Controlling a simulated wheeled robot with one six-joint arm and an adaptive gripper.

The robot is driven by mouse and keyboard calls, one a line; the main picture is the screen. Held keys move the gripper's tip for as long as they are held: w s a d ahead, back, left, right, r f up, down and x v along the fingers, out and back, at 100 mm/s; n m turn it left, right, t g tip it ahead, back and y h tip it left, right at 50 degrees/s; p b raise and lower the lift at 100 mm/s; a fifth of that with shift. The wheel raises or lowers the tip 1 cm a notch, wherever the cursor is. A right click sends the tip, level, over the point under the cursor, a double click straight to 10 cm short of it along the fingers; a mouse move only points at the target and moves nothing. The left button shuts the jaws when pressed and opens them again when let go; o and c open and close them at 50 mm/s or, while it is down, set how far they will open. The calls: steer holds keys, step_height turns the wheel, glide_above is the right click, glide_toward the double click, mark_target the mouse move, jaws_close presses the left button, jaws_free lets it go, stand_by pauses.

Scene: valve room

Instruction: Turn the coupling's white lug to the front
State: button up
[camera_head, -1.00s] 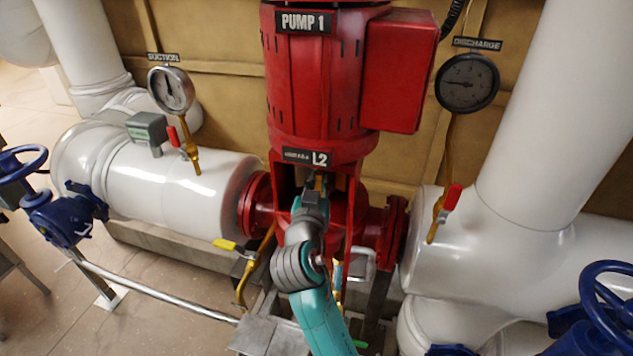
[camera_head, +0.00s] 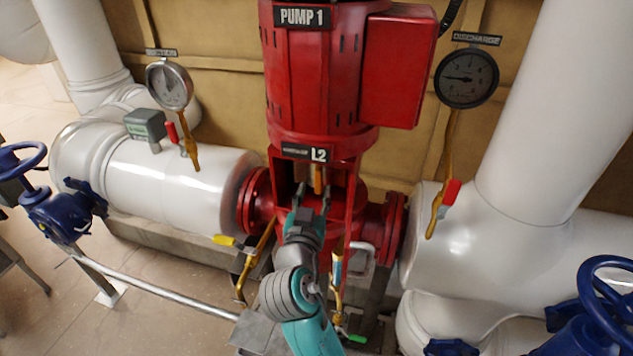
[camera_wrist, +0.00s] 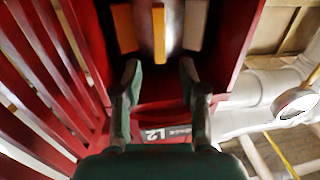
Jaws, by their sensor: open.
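The wrist view shows two orange lugs, one at the left (camera_wrist: 123,27) and one in the middle (camera_wrist: 158,33), and the white lug (camera_wrist: 195,24) at the right. My gripper (camera_head: 310,197) is open and empty at the mouth of the frame, fingers apart. In the wrist view its fingertips (camera_wrist: 158,68) stand short of the lugs, roughly either side of the middle orange one. I see no contact. The coupling's far side is hidden.
The red pump frame (camera_head: 352,215) has posts close on both sides of my gripper. The red motor (camera_head: 315,80) and L2 label (camera_head: 318,155) are above.

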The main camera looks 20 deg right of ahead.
steer(key=v, duration=0.6)
steer(key=shift+s, duration=0.1)
